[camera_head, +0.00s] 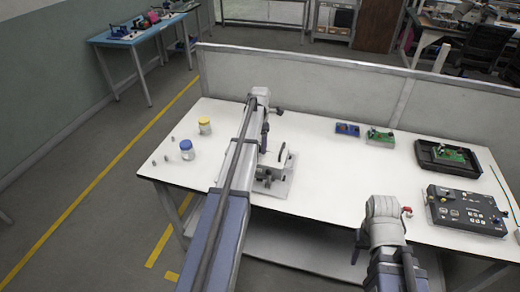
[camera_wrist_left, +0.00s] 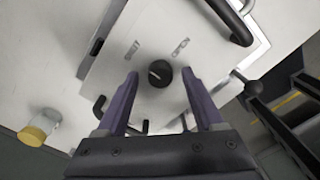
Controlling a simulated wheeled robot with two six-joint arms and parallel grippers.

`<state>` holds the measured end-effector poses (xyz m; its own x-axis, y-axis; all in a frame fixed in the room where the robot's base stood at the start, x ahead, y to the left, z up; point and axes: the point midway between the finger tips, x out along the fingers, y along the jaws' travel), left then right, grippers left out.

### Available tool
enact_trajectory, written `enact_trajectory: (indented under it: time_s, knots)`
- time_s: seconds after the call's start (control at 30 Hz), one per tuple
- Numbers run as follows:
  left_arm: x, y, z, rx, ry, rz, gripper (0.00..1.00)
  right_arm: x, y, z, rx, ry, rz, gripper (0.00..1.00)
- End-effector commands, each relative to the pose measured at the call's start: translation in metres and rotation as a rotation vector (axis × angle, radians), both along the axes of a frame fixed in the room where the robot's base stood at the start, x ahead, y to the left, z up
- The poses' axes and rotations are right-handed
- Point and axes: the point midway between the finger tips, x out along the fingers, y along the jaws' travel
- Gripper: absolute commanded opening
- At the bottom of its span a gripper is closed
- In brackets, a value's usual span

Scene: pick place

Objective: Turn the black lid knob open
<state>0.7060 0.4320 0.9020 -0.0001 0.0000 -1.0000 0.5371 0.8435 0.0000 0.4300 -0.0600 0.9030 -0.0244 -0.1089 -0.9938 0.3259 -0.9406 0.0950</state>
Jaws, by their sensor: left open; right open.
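The black lid knob (camera_wrist_left: 160,73) is round with a pale mark line, on a light grey lid (camera_wrist_left: 200,45). My left gripper (camera_wrist_left: 160,76) is open in the left wrist view, one finger on each side of the knob, apart from it as far as I can see. In the head view the light grey fixture (camera_head: 277,188) sits on the white table, and my left arm hides the knob. My right gripper (camera_head: 384,207) is over the table's front part, away from the fixture; its fingers are hard to make out.
A yellow-lidded jar (camera_head: 204,126) and a blue-lidded jar (camera_head: 187,149) stand left of my left arm. Dark handles (camera_wrist_left: 232,22) rise near the knob. A black control box (camera_head: 466,210) and a black tray (camera_head: 447,157) lie at right. The table's middle is clear.

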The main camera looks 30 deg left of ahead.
Motion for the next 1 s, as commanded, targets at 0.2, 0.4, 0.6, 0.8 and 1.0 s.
enact_trajectory:
  time_s: [0.2,0.4,0.6,0.8,1.0]
  knots:
    - [0.0000,0.0000,-0.0012,0.000,0.000,0.000,0.69,0.0000,0.0000,-0.0012,0.000,0.000,0.000,0.50]
    - [0.0000,0.0000,-0.0012,0.000,0.000,0.000,0.55,0.0000,0.0000,-0.0012,0.000,0.000,0.000,0.50]
    - [0.0000,0.0000,-0.0012,0.000,0.000,0.000,0.32,0.0000,0.0000,-0.0012,0.000,0.000,0.000,0.50]
    - [0.0000,0.0000,-0.0012,0.000,0.000,0.000,0.10,0.0000,0.0000,-0.0012,0.000,0.000,0.000,0.50]
    - [0.0000,0.0000,-0.0013,0.000,0.000,0.000,0.00,0.0000,0.0000,-0.0012,0.000,0.000,0.000,0.50]
